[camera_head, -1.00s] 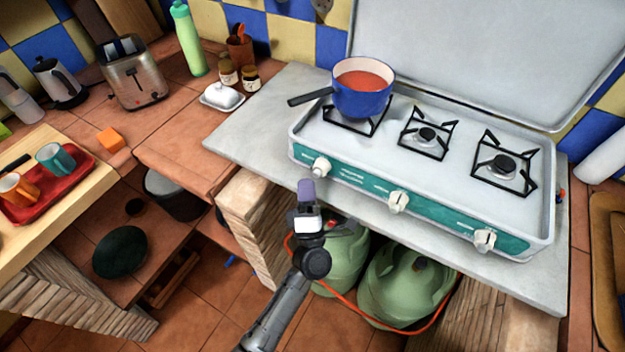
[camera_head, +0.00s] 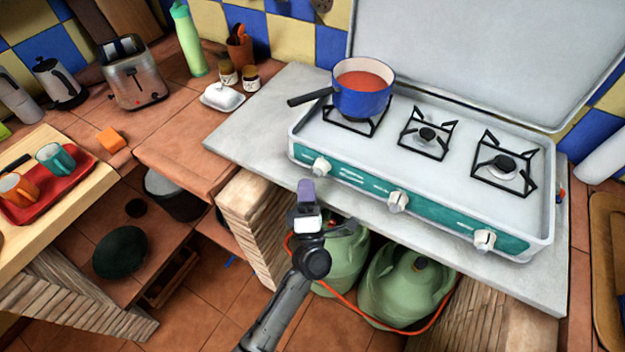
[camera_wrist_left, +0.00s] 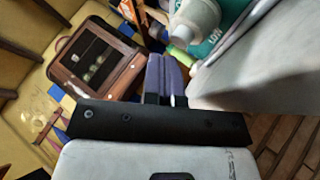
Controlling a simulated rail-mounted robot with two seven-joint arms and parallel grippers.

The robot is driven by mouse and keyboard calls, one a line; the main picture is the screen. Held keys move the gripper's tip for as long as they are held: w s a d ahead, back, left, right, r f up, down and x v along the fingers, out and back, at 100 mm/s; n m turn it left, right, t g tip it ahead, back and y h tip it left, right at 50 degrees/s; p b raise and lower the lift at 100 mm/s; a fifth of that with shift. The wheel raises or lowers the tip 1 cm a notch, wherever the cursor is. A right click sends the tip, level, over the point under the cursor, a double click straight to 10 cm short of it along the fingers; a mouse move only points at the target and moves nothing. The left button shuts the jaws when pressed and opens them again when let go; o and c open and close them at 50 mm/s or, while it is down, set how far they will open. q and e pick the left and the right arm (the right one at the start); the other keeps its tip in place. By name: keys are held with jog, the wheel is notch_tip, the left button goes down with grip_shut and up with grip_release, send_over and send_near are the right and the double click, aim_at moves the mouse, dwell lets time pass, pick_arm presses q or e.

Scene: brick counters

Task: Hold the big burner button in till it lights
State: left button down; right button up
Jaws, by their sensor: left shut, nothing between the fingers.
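The camp stove (camera_head: 430,180) stands on a grey slab, its lid up. Its teal front panel carries three pale knobs: left (camera_head: 320,166), middle (camera_head: 398,202) and right (camera_head: 484,240). I cannot make out a separate button. The blue pot (camera_head: 362,100) with red contents sits on the left burner; I see no flame under it. My left gripper (camera_head: 306,188) is shut and empty, its purple fingertips just below and left of the left knob. In the wrist view the closed fingers (camera_wrist_left: 166,76) show beside a pale knob (camera_wrist_left: 194,22), apparently apart from it. My right gripper is out of view.
Green gas bottles (camera_head: 405,285) with an orange hose stand under the slab (camera_head: 245,130), near my left arm. A white butter dish (camera_head: 222,97), jars and a toaster (camera_head: 133,75) are on the left counter. Brick supports flank the bottles.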

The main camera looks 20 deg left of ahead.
pick_arm(q)
jog(key=shift+w+f, duration=0.1)
jog(key=shift+f, duration=0.1)
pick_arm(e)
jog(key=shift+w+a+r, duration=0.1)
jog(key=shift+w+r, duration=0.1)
pick_arm(q)
jog(key=shift+r+p, duration=0.1)
jog(key=shift+p, duration=0.2)
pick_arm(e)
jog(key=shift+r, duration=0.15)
pick_arm(q)
jog(key=s, duration=0.1)
jog(key=s+p, duration=0.2)
jog(key=s, duration=0.1)
jog(key=shift+a+r, duration=0.3)
jog(key=shift+a, duration=0.05)
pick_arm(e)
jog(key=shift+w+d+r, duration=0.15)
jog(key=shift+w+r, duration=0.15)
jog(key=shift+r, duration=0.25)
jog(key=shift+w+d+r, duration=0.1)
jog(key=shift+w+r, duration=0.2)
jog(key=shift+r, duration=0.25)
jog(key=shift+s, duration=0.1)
